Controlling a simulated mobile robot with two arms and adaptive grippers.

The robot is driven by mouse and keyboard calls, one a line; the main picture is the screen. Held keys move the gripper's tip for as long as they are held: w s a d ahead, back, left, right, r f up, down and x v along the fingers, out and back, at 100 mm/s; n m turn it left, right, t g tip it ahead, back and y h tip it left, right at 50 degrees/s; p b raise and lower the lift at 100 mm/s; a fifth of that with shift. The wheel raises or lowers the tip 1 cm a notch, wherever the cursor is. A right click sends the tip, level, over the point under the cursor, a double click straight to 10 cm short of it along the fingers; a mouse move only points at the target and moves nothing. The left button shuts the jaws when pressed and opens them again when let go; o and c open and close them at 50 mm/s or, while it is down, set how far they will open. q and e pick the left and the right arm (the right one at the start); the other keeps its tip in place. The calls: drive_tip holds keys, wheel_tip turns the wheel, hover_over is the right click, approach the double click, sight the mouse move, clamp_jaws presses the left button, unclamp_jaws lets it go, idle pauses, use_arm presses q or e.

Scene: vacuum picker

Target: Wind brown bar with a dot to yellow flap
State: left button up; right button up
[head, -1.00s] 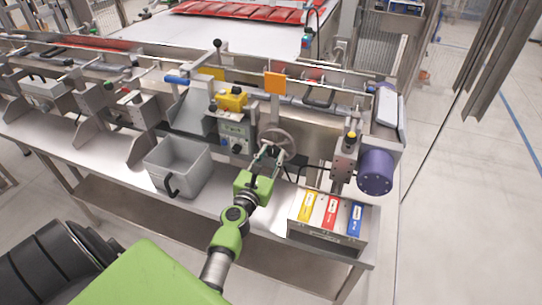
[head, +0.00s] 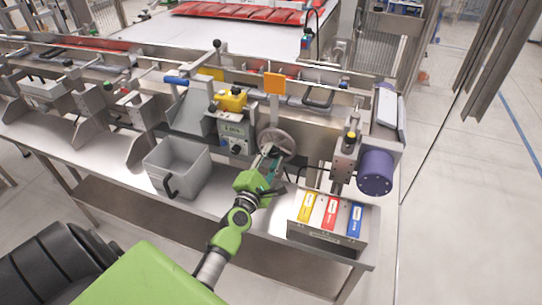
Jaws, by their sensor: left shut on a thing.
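A grey handwheel (head: 284,137) stands at the front of the machine. My left gripper (head: 270,153) is at the lower left of its rim and is shut on the handwheel; its fingers hide the exact grip point. A yellow flat piece (head: 212,74) shows behind the machine's front parts, and an orange upright flap (head: 275,84) is on the rail right of it. I cannot tell which piece is the yellow flap of the task. A brown bar with a dot cannot be made out. My right gripper is not in view.
A grey open bin (head: 178,165) stands left of my left gripper. A box with yellow, red and blue labels (head: 326,238) is at the front right of the steel table. A purple motor (head: 376,173) sticks out above it. A yellow block (head: 232,100) sits on the control box.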

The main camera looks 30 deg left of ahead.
use_arm(q)
drive_tip(key=m, duration=0.3)
drive_tip(key=shift+r+m+p, duration=0.15)
drive_tip(key=shift+m+p, duration=0.25)
drive_tip(key=m+p, duration=0.1)
drive_tip(key=m, duration=0.1)
drive_tip(key=shift+m, duration=0.4)
drive_tip(key=m+p, duration=0.1)
drive_tip(key=m, duration=0.2)
drive_tip(key=shift+m, duration=0.3)
drive_tip(key=m+p, duration=0.1)
drive_tip(key=m, duration=0.2)
drive_tip(key=shift+a+m+p, duration=0.1)
drive_tip(key=shift+m+p, duration=0.2)
drive_tip(key=shift+p, duration=0.1)
drive_tip(key=m+p, duration=0.2)
drive_tip(key=m, duration=0.3)
drive_tip(key=m+p, duration=0.1)
drive_tip(key=m, duration=0.4)
drive_tip(key=shift+w+m, duration=0.1)
drive_tip(key=shift+m, duration=0.4)
